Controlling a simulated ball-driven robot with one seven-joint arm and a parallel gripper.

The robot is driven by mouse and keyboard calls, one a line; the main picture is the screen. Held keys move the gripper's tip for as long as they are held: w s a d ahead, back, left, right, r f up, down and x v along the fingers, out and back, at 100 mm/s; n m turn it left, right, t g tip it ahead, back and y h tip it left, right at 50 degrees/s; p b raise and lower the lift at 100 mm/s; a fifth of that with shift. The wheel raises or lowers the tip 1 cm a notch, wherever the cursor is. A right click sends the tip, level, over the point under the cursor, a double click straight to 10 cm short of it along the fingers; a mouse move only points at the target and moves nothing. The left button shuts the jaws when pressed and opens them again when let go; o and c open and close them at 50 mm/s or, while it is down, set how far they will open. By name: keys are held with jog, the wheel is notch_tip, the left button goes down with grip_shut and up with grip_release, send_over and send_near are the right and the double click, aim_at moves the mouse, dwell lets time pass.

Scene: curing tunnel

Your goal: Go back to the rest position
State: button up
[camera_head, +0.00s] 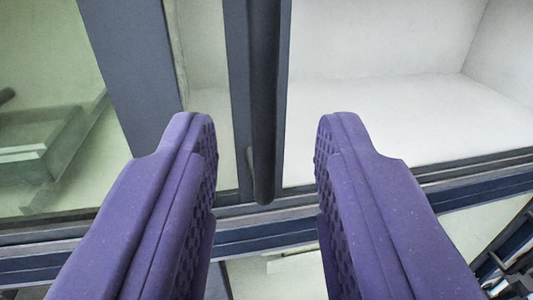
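My gripper (265,150) shows in the camera_head view as two purple fingers with textured inner pads. The fingers are wide apart, with nothing held between them. A dark upright bar handle (264,110) appears in the gap between the fingertips; whether it lies between the pads or beyond them I cannot tell. Neither finger is seen touching it. The handle runs along a dark grey frame post (236,60), and its lower end is rounded.
A white-walled compartment (385,110) opens right of the handle and looks empty. Greenish glass (50,60) in a dark frame is at left, with a boxy shape (45,150) behind it. A dark rail (270,235) crosses below. Dark metal parts (515,265) show at bottom right.

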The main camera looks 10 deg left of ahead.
jog(key=s+d+f+b, duration=0.1)
jog(key=f+b, duration=0.3)
jog(key=b, duration=0.4)
jog(key=s+d+f+m+g+h+b, duration=0.1)
jog(key=s+f+b, duration=0.3)
jog(key=b, duration=0.5)
jog(key=s+d+f+g+h+b, duration=0.1)
jog(key=s+d+f+b, duration=0.1)
jog(key=f+b, duration=0.4)
jog(key=s+b, duration=0.1)
jog(key=b, duration=0.1)
jog(key=shift+b, duration=0.3)
jog(key=shift+w+f, duration=0.1)
